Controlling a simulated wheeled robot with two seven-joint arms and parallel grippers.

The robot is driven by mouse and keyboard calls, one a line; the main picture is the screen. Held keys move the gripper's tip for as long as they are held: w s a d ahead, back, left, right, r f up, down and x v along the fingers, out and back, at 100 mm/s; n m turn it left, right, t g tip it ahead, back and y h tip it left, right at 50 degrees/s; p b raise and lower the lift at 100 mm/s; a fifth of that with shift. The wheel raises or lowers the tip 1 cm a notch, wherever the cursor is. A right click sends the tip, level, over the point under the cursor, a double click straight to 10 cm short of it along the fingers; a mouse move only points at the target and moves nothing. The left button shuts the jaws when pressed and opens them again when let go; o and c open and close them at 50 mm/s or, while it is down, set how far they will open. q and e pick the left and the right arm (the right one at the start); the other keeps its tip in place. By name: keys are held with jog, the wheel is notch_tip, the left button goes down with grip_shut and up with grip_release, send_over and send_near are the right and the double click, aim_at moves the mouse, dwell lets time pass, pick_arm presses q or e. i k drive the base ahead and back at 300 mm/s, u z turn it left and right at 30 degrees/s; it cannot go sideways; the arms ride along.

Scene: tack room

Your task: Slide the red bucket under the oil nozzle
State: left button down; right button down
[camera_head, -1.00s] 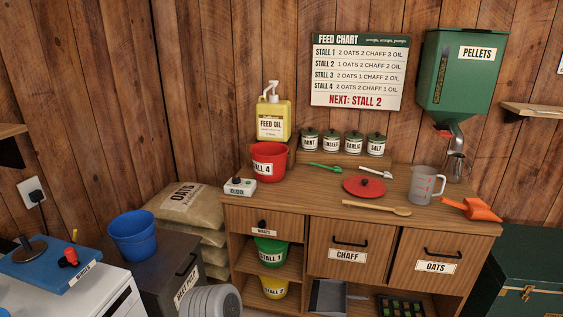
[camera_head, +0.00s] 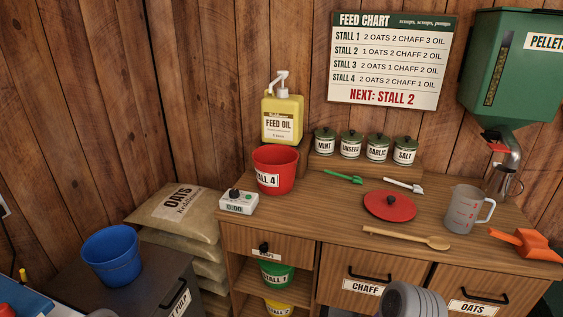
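The red bucket (camera_head: 282,173), labelled Stall 4, stands upright on the wooden counter near its back left. The yellow feed oil bottle (camera_head: 282,120) with a white pump and nozzle (camera_head: 282,80) stands just behind the bucket. The nozzle's spout is above the bucket's back part; I cannot tell how exactly they line up. A grey rounded part of my arm (camera_head: 408,300) shows at the bottom, in front of the drawers. Neither gripper's fingers are in view.
A timer box (camera_head: 239,202) sits left of the bucket. A red lid (camera_head: 389,205), wooden spoon (camera_head: 406,238), measuring jug (camera_head: 466,210) and orange scoop (camera_head: 524,243) lie to the right. Several small jars (camera_head: 351,144) stand behind. A blue bucket (camera_head: 111,256) is at left.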

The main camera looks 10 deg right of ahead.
aim_at(276, 164)
jog(key=z, duration=0.55)
jog(key=i, duration=0.95)
jog(key=z, duration=0.95)
